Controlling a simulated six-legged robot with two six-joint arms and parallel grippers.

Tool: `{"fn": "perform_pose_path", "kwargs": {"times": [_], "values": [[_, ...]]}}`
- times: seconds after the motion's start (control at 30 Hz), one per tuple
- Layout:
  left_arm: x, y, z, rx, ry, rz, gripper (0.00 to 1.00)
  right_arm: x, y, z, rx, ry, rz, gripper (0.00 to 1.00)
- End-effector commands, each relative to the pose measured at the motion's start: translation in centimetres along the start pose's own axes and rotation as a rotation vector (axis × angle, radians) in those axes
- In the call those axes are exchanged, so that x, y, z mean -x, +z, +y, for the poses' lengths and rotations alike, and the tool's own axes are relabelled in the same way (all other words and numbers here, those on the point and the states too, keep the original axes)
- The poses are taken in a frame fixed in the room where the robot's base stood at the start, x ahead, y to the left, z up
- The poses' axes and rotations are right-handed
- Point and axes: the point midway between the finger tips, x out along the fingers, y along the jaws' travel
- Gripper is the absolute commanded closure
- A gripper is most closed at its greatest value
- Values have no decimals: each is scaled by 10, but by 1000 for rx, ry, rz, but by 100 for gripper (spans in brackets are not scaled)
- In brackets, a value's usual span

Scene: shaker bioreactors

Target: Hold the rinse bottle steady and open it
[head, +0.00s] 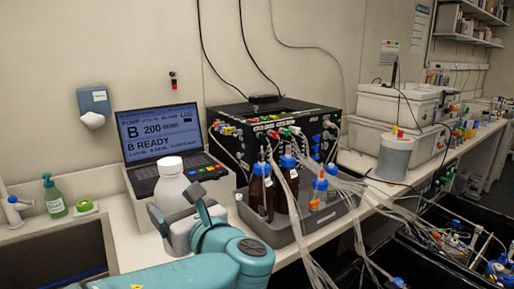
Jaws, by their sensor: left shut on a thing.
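The rinse bottle (171,186) is white with a white screw cap (170,165). It stands upright in front of the laptop, on or just above the bench; its base is hidden behind my arm. The cap is on the bottle. My left gripper (178,218), on a teal arm from below, is shut on the lower body of the bottle, with one grey finger in front of it. My right gripper is not in view.
A laptop (158,137) reading "B READY" stands behind the bottle. A grey tray (272,234) with brown bottles and many tubes is close on the right. A sink (55,262) lies at left, beside a green soap bottle (54,198). A black pump unit (285,125) stands behind the tray.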

Motion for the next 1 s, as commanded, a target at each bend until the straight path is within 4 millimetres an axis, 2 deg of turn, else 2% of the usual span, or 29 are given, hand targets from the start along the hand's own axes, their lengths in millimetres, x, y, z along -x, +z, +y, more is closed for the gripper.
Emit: {"fn": "perform_pose_path", "kwargs": {"times": [0.13,0.47,0.67,0.8,0.9,1.0], "values": [[-1,0,0,0,0,-1,76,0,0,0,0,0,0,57],[8,-88,23,-9,38,1,76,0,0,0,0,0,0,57],[19,-168,45,-18,73,4,76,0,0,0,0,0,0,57],[31,-248,67,-26,108,6,76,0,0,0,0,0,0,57],[38,-293,81,-19,131,4,76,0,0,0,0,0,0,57],[43,-325,90,-13,146,2,76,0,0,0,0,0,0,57]]}}
